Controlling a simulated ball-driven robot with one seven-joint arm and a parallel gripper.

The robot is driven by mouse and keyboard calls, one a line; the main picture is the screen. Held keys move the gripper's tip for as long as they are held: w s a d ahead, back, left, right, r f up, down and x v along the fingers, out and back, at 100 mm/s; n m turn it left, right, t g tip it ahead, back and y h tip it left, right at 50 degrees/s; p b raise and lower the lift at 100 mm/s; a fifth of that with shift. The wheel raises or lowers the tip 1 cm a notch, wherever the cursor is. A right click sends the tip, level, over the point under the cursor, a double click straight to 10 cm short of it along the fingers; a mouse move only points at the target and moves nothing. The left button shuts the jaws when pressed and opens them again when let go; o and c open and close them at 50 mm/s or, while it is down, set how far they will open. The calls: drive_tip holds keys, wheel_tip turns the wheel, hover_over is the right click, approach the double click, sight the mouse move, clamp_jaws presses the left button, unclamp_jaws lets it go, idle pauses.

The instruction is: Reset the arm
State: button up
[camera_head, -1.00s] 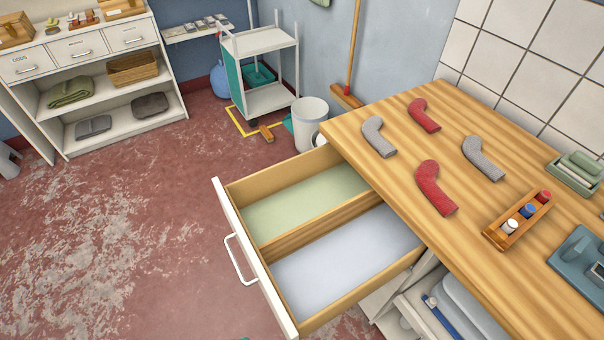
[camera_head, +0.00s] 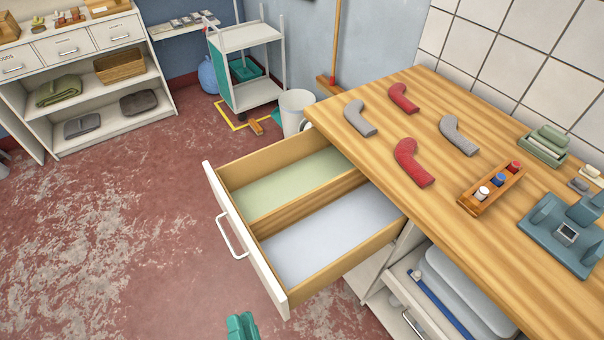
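A small teal piece (camera_head: 241,327) pokes up at the bottom edge, in front of the open drawer. It looks like the tip of my gripper, but most of it is cut off, and I cannot tell whether its fingers are apart or hold anything. No other part of my arm shows. The open drawer (camera_head: 280,262) has a white front with a handle and two compartments, one lined green and one pale blue. Both look empty. The teal piece shows apart from the drawer front in the picture.
The wooden worktop (camera_head: 450,200) holds two red bent pieces, two grey ones, a wooden rack (camera_head: 492,190) with small bottles and a blue-grey device (camera_head: 565,235). A lower drawer (camera_head: 440,295) is partly open. A trolley (camera_head: 245,65) and bin (camera_head: 296,112) stand behind. The left floor is clear.

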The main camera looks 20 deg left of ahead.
drive_tip(key=w+d+r+n+g+h, duration=0.1)
drive_tip(key=w+d+n+g+h, duration=0.3)
drive_tip(key=w+d, duration=0.8)
drive_tip(key=d+g+h, duration=0.4)
drive_tip(key=d+h, duration=0.2)
drive_tip(key=d, duration=1.6)
drive_tip(key=s+d+m+g+h, duration=0.2)
drive_tip(key=s+d+h, duration=0.1)
drive_tip(key=s+d, duration=0.4)
drive_tip(key=s+d+f+g+b, duration=0.1)
drive_tip(key=s+f+g+b, duration=0.1)
drive_tip(key=s+f+b, duration=0.2)
drive_tip(key=s+d+f+g+b, duration=0.1)
drive_tip(key=s+f+b, duration=0.4)
drive_tip(key=f, duration=0.6)
drive_tip(key=shift+s+d+g+b, duration=0.2)
drive_tip(key=shift+g+b, duration=0.1)
drive_tip(key=shift+g, duration=0.5)
